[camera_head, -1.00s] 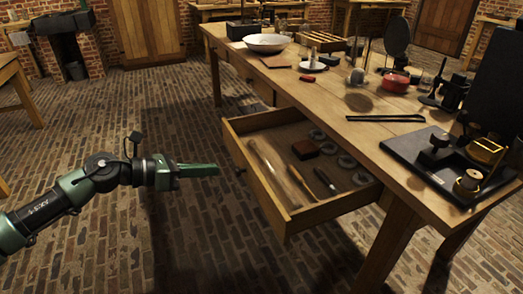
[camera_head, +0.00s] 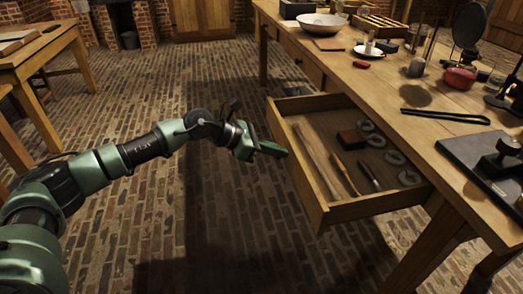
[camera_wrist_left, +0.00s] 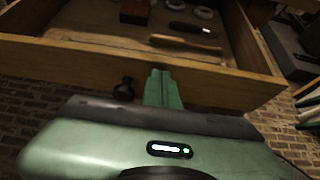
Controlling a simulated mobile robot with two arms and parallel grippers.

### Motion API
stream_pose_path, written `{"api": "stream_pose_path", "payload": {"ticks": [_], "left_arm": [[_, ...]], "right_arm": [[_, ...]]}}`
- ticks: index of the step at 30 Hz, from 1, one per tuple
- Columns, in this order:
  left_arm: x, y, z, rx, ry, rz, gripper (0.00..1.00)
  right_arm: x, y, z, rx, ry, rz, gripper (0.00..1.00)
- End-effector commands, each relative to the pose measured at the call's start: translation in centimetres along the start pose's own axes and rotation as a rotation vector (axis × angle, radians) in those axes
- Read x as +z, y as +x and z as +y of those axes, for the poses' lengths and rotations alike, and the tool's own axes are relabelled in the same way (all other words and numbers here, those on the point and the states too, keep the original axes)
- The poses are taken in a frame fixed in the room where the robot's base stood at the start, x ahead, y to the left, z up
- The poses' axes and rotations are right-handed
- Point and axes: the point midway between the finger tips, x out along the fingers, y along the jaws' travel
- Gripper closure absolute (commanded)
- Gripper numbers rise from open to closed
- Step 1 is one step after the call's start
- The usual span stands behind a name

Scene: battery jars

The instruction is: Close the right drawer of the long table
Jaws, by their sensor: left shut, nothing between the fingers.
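The right drawer (camera_head: 316,192) of the long table (camera_head: 376,88) is pulled well out. Inside it lie a wooden-handled tool, a brown block, a dark-handled tool and several grey rings. My left gripper (camera_head: 275,149) is shut and empty, pointing at the drawer front from the left. In the left wrist view the shut fingers (camera_wrist_left: 162,88) point at the drawer front (camera_wrist_left: 215,87), beside a dark round knob (camera_wrist_left: 124,88). I cannot tell whether the fingertips touch the wood. My right gripper is out of view.
The tabletop holds a white bowl (camera_head: 322,23), a red pot (camera_head: 460,77), black tongs (camera_head: 445,115) and a dark tray (camera_head: 482,165). Another wooden table (camera_head: 40,45) stands at the far left. The brick floor between the tables is clear.

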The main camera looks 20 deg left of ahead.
Motion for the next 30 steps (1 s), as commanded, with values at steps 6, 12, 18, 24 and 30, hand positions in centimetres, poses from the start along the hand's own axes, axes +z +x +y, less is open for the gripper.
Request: {"api": "stream_pose_path", "payload": {"ticks": [6,12,18,24,30], "left_arm": [[0.5,1.0,0.1,0.001,-0.001,0.001,1.00],[0.6,1.0,0.0,0.001,-0.002,0.001,1.00],[0.7,1.2,0.0,0.000,-0.001,0.000,1.00],[1.8,2.8,-0.1,-0.002,0.000,-0.002,1.00],[4.0,6.5,-0.2,-0.004,0.000,-0.004,1.00]], "right_arm": [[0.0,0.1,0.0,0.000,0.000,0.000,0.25],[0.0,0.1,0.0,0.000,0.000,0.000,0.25],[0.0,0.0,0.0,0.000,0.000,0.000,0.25],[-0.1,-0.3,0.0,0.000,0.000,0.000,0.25],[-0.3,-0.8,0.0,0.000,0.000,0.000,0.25]]}}
